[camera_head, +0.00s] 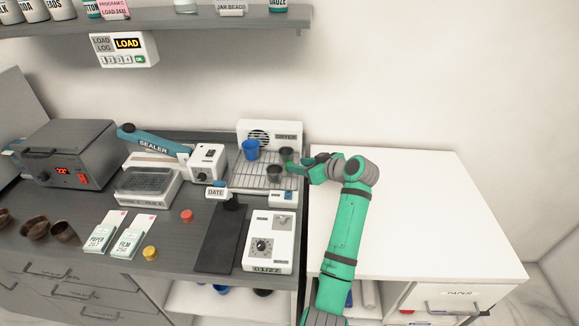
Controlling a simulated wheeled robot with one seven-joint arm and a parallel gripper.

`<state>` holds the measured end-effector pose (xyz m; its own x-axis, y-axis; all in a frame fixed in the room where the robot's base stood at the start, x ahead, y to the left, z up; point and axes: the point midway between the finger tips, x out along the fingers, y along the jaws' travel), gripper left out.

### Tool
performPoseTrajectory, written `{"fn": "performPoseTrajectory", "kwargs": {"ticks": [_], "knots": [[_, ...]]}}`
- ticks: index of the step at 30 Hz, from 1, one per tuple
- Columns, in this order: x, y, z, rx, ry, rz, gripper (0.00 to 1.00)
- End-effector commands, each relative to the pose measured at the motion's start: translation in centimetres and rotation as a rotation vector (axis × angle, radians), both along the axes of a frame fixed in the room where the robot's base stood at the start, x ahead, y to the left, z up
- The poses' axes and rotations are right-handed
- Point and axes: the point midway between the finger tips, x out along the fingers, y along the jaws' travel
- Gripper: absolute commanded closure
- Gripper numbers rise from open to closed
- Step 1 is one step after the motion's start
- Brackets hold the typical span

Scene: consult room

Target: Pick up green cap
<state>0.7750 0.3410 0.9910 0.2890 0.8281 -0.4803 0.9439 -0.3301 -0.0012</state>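I cannot make out a green cap anywhere in view. A red cap (187,215) and a yellow cap (150,253) lie apart on the dark counter. My green arm reaches up from the bottom right. My gripper (293,168) is at the right side of the dryer rack (247,178), close to two dark cups (274,173) (286,154). Whether it touches either cup is unclear. Its fingers are small and partly merged with the cups, so I cannot tell whether they are open or shut.
A blue cup (250,149) stands on the rack. A sealer (157,142), a heater box (68,152), paper packs (105,232), a dark mat (217,250) and a dial box (268,240) crowd the counter. The white tabletop (430,215) at right is clear.

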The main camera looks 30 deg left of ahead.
Motion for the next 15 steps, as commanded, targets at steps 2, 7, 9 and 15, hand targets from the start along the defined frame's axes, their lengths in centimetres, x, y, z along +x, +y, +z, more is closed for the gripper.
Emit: {"fn": "performPoseTrajectory", "kwargs": {"ticks": [2,7,9,15], "knots": [[0.2,0.2,-0.2,0.001,-0.001,-0.001,0.64],[0.6,1.6,-1.3,0.001,0.002,0.001,0.64],[1.0,2.4,-1.9,0.000,0.001,0.003,0.64],[1.6,4.2,-3.0,0.001,0.000,0.002,0.64]]}}
